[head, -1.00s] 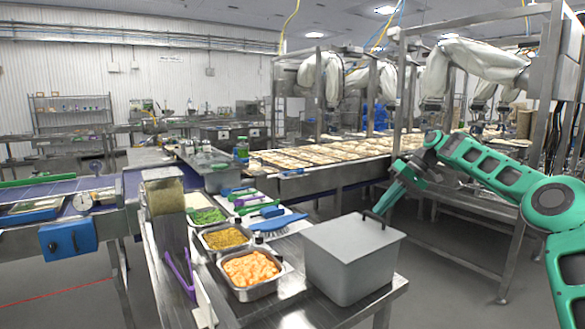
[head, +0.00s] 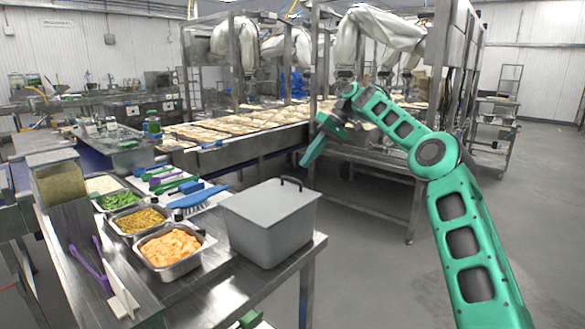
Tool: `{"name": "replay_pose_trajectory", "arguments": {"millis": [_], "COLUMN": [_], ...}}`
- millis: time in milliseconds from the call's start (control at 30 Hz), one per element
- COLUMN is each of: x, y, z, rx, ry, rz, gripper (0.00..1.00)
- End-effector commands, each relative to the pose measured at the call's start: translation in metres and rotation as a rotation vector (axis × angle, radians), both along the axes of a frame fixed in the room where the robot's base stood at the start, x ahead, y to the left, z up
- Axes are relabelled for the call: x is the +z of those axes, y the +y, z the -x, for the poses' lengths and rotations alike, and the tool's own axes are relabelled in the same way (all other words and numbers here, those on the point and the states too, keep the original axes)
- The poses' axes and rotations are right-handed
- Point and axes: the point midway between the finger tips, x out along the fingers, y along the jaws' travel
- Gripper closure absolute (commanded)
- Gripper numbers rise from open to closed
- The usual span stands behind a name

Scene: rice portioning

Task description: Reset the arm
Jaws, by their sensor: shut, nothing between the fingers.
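My green arm rises from the lower right and bends over toward the middle of the head view. My gripper (head: 312,150) hangs at its end, pointing down and to the left. It is shut and empty, in the air beyond and to the right of the grey lidded box (head: 268,225). It is apart from the box and from the steel table. The fingertips are small in the view.
The steel table (head: 240,290) holds trays of orange food (head: 170,248), yellow food (head: 140,220) and green food (head: 116,200), purple tongs (head: 95,262) and a blue brush (head: 198,199). A conveyor of flat portions (head: 235,124) runs behind. Grey floor (head: 375,270) is clear at right.

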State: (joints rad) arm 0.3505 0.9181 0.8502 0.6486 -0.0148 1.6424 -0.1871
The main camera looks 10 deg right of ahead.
Motion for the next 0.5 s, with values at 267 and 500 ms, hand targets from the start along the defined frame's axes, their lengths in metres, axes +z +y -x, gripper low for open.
{"name": "replay_pose_trajectory", "arguments": {"millis": [267,500], "x": [0.018,0.028], "y": [-0.012,-0.004], "z": [-0.003,0.008], "rx": [-0.002,0.002], "ry": [-0.005,-0.003], "rz": [0.000,0.047], "gripper": [1.00,1.00]}}
